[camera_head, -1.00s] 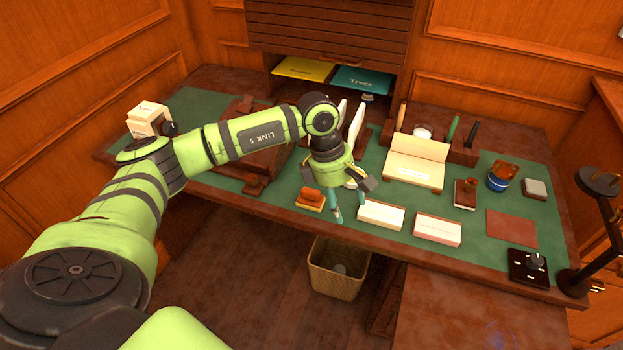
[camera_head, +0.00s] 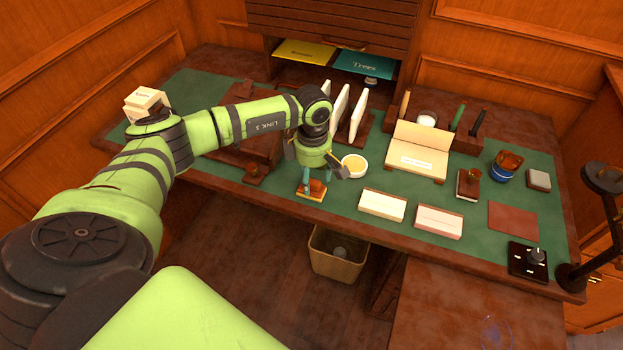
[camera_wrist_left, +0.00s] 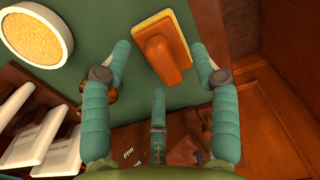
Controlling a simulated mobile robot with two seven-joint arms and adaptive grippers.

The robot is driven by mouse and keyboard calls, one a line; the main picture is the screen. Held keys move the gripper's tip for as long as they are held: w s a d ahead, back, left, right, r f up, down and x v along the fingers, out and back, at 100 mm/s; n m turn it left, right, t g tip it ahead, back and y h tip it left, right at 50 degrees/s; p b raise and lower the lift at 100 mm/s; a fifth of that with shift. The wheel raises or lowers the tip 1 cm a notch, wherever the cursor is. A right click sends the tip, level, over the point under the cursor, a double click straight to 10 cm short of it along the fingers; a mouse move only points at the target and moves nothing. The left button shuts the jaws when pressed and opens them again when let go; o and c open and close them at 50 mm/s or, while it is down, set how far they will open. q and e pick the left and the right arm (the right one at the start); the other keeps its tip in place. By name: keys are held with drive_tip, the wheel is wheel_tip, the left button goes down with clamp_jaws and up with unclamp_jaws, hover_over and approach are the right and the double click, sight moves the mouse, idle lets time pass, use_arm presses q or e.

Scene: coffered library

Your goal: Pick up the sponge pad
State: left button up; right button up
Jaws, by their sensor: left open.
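The likely sponge pad (camera_head: 314,193) is a small yellow pad with an orange-brown block handle on top, lying on the green desk mat near its front edge. It also shows in the left wrist view (camera_wrist_left: 166,57) at the top, with its handle pointing toward my gripper. My left gripper (camera_head: 314,180) is open, pointing down just above it and partly covering it. In the left wrist view, the open teal fingertips (camera_wrist_left: 160,58) are on both sides of the handle, with no clear contact; a third finger shows lower down. My right gripper is not in view.
A round white dish (camera_head: 354,165) with yellow, grainy content stands just right of my gripper. Upright white cards (camera_head: 341,108) stand behind it. White blocks (camera_head: 382,205) lie to the right. A bin (camera_head: 336,256) is on the floor below the desk edge.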

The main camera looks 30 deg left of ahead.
sight(312, 178)
use_arm(q)
clamp_jaws()
drive_tip(key=shift+r, duration=0.6)
wheel_tip(312, 178, up, 3)
drive_tip(key=shift+w+f+b, duration=0.1)
drive_tip(key=shift+b, duration=0.6)
drive_tip(key=w+d+r+b, duration=0.2)
drive_tip(key=w+d+r, duration=0.2)
drive_tip(key=d+r, duration=0.3)
drive_tip(key=d, duration=0.4)
drive_tip(key=shift+b, duration=0.4)
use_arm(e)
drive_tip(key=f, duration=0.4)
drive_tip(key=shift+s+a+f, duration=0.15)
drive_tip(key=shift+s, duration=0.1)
